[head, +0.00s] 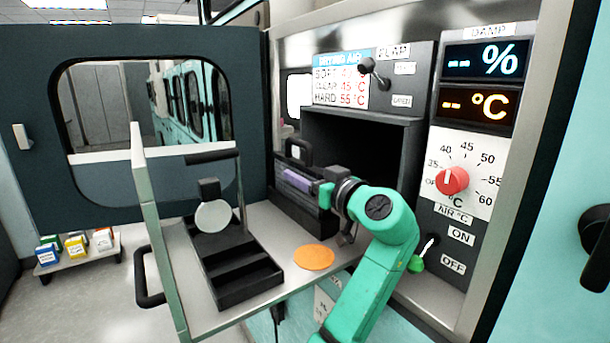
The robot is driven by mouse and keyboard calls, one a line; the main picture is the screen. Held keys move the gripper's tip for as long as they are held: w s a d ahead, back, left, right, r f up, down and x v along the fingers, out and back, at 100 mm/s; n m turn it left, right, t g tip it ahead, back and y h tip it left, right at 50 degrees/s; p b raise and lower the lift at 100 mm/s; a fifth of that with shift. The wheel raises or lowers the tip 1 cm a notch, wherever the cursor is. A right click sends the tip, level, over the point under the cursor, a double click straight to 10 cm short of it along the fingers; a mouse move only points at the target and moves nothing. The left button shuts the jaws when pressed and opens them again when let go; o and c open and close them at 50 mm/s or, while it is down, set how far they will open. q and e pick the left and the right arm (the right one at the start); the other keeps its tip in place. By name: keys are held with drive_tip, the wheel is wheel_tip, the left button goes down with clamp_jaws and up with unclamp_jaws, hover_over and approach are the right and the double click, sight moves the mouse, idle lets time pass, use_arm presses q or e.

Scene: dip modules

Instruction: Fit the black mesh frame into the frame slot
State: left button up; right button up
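A black frame-like box with a handle on top (285,208) stands on the metal shelf at the chamber's left front; I take it for the black mesh frame, though mesh is too small to make out. A purple piece (298,181) shows at its upper part. The dark open chamber (362,150) is behind. I cannot make out the frame slot clearly. My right gripper is not in view.
A black slotted stand (238,283) with a pale disc (213,216) stands left on the shelf (205,318). An orange disc (314,257) lies on the shelf. A panel with a red knob (453,180) and switches is right. An open door (40,90) is left.

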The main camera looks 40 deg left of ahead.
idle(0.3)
use_arm(q)
wheel_tip(320, 180, up, 20)
idle(0.4)
